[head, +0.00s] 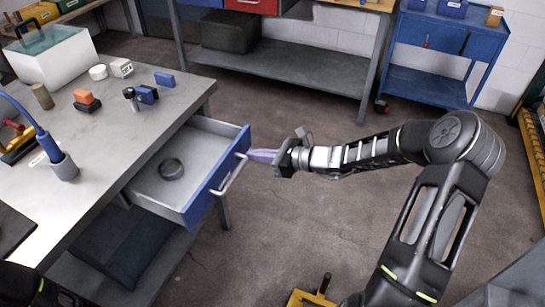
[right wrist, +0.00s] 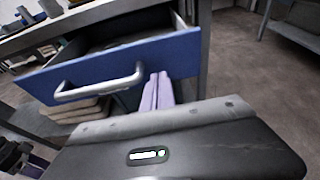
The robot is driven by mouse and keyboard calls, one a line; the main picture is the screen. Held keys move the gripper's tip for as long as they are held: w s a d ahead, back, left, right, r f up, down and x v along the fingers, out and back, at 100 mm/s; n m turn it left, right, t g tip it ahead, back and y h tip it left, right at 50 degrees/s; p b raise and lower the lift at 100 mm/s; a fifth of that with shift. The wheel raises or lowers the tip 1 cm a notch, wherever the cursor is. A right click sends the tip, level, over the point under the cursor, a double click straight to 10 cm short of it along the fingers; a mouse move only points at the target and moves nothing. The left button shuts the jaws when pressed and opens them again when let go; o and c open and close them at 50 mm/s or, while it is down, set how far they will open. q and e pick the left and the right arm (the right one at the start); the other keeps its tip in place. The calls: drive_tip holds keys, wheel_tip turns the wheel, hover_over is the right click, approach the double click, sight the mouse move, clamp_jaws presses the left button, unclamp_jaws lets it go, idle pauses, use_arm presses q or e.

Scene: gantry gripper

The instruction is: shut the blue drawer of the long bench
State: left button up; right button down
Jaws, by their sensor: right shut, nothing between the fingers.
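In the right wrist view the drawer front (right wrist: 120,68) and handle (right wrist: 100,88) are close ahead. My right gripper (head: 262,156) is shut and empty, its purple fingers at the far end of the drawer front, beside the handle. I cannot tell whether the fingertips touch the front.
Small blocks, a blue tool in a grey holder (head: 64,167) and a white bin (head: 53,60) stand on the bench. A blue cart (head: 430,85) stands at the back right.

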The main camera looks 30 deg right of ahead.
use_arm(q)
drive_tip(key=shift+r, duration=0.1)
use_arm(e)
drive_tip(key=shift+w+a, duration=0.6)
drive_tip(key=shift+w, duration=0.1)
drive_tip(key=b, duration=0.3)
approach(196, 143)
drive_tip(key=shift+w+a+r, duration=0.15)
drive_tip(key=shift+w+a, duration=0.35)
drive_tip(key=shift+a, duration=0.2)
drive_tip(key=w+a, duration=0.1)
drive_tip(key=w, duration=0.1)
drive_tip(key=w+a, duration=0.3)
drive_tip(key=shift+w+a, duration=0.3)
drive_tip(key=shift+w, duration=0.1)
drive_tip(key=shift+w+a+r+b, duration=0.1)
drive_tip(key=shift+w+r+b, duration=0.05)
drive_tip(key=shift+b, duration=0.15)
use_arm(q)
drive_tip(key=f, duration=0.1)
drive_tip(key=w+a+f, duration=0.1)
drive_tip(key=f, duration=0.1)
drive_tip(key=shift+w+a+f, duration=0.25)
drive_tip(key=shift+w+f, duration=0.05)
drive_tip(key=shift+w, duration=0.05)
use_arm(e)
drive_tip(key=shift+r, duration=0.1)
drive_tip(key=shift+a+r, duration=0.1)
drive_tip(key=shift+r, duration=0.05)
